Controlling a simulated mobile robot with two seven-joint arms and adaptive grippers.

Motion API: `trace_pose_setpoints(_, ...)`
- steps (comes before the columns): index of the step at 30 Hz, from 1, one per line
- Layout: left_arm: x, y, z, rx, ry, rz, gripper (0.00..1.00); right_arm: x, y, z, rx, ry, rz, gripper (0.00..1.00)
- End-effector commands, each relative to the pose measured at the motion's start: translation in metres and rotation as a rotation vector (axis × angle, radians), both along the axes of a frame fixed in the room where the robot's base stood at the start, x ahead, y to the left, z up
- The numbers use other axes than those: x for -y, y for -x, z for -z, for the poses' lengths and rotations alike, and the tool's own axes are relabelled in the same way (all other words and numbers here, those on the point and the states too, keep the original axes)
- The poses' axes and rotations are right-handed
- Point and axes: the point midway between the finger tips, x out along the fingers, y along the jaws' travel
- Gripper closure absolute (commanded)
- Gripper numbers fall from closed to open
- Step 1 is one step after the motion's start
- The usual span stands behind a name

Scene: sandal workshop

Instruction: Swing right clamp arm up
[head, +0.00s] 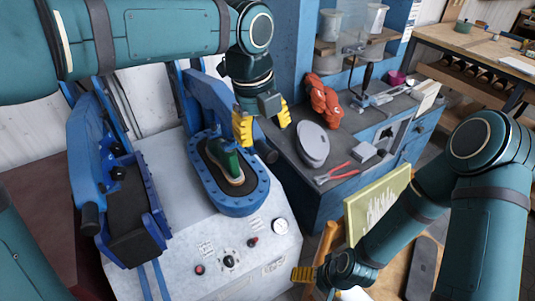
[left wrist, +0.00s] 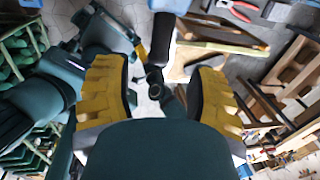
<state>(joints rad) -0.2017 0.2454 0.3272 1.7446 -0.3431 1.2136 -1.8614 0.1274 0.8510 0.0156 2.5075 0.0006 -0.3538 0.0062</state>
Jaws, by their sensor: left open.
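The right clamp arm (head: 208,92) is a blue bar on the white press (head: 180,255). It slants from the back of the right station towards the front right, partly hidden behind my left gripper. Its dark handle (head: 267,152) shows just below the fingers. My left gripper (head: 262,124) is open, its yellow fingers apart, above the handle; contact cannot be told. In the left wrist view the open fingers (left wrist: 160,90) have a dark rod (left wrist: 163,38) beyond them, possibly the handle. My right gripper (head: 303,274) is low at the front; its opening is unclear.
A green and tan shoe (head: 229,170) sits in the right station's blue oval tray (head: 240,207). The left clamp arm (head: 88,150) is at the left. A blue bench on the right holds a grey oval piece (head: 312,145), red-handled pliers (head: 332,174) and red gloves (head: 323,100).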

Motion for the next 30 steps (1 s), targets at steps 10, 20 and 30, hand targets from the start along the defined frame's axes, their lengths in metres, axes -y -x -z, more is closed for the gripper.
trace_pose_setpoints(10,0.007,-0.005,0.057,-0.003,0.000,0.000,0.43,-0.001,0.004,0.015,-0.008,-0.002,-0.006,0.00)
trace_pose_setpoints(20,0.009,-0.006,0.068,-0.001,0.001,-0.001,0.43,-0.001,0.004,0.016,-0.009,-0.002,-0.008,0.00)
trace_pose_setpoints(30,0.009,-0.006,0.067,-0.001,0.001,-0.001,1.00,-0.001,0.004,0.016,-0.008,-0.002,-0.007,0.00)
